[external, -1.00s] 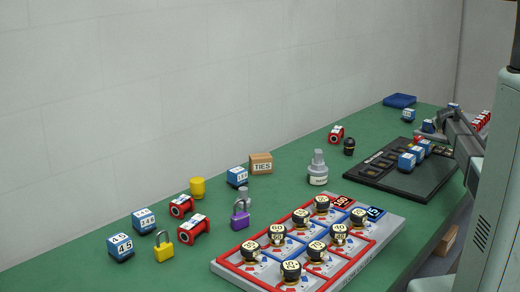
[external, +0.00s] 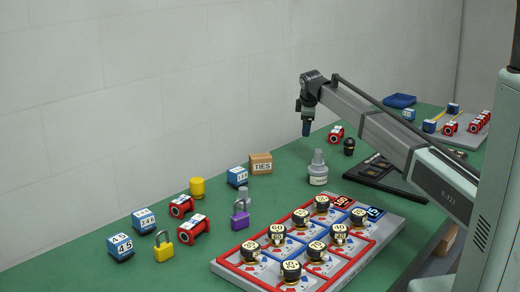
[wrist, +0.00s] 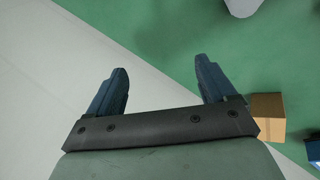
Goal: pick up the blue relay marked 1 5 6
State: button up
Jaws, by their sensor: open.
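Several blue-and-white relays stand on the green table. The one beside the TIES box (external: 237,177) has a small marking that looks like 1 5 6, though it is hard to read. Two more stand at the left: one with small digits I cannot read surely (external: 144,220), and one showing 4 5 (external: 121,247). My gripper (external: 306,128) is open and empty, high above the table near the wall, right of the TIES box. In the wrist view its fingers (wrist: 161,72) are apart with nothing between them. A blue piece (wrist: 313,150) is cut off at the right edge.
The TIES box (external: 261,164) also shows in the wrist view (wrist: 268,113). A grey bottle (external: 318,170), yellow cup (external: 197,187), red spools (external: 192,229), purple padlock (external: 240,217) and yellow padlock (external: 163,247) stand nearby. A board of knobs (external: 225,264) fills the front.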

aim_at(237, 170)
jog(key=s+a+n+g, duration=0.1)
jog(key=s+a, duration=0.2)
jog(key=a, duration=0.2)
jog(key=s+a+r+n+g, duration=0.1)
jog(key=s+a+n, duration=0.1)
jog(key=s+a, duration=0.2)
jog(key=s+a+n, duration=0.2)
jog(key=s+a, duration=0.1)
jog(key=a, duration=0.3)
jog(key=shift+s+a+r+g+y, duration=0.1)
jog(key=shift+s+r+g+y, duration=0.05)
jog(key=shift+g+y, duration=0.2)
jog(key=s+a+r+n+g, duration=0.25)
jog(key=s+a+n, duration=0.35)
jog(key=s+a, duration=0.55)
jog(key=f, duration=1.4)
jog(key=shift+s+d, duration=0.2)
jog(key=shift+s, duration=0.2)
jog(key=shift+c, duration=0.3)
jog(key=c, duration=1.1)
